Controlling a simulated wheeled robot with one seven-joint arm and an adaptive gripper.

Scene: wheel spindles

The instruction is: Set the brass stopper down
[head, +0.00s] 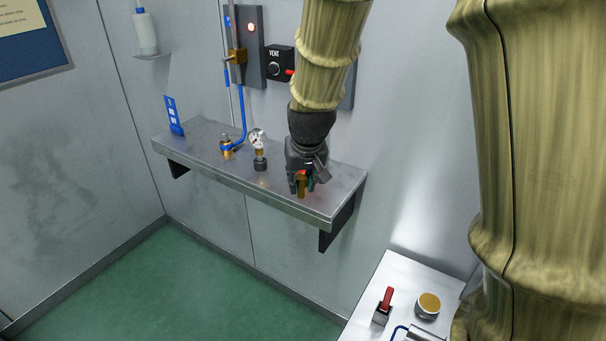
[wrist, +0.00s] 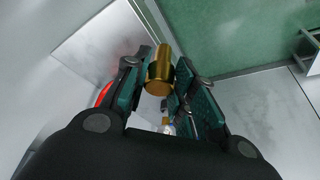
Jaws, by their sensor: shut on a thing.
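The brass stopper (wrist: 159,75) is a gold-coloured cylinder held between the two green-padded fingers of my gripper (wrist: 163,85) in the wrist view. In the head view the stopper (head: 302,186) shows below my gripper (head: 303,178), over the right part of the metal wall shelf (head: 215,128). My gripper is shut on it. I cannot tell from these views whether the stopper's lower end touches the shelf.
On the shelf stand a gauge on a dark base (head: 259,150), a brass fitting with a blue hose (head: 227,146) and a blue sign (head: 173,115). A vent panel (head: 279,62) is on the wall behind. A white bench (head: 372,297) with a red-handled switch (head: 385,305) is at lower right.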

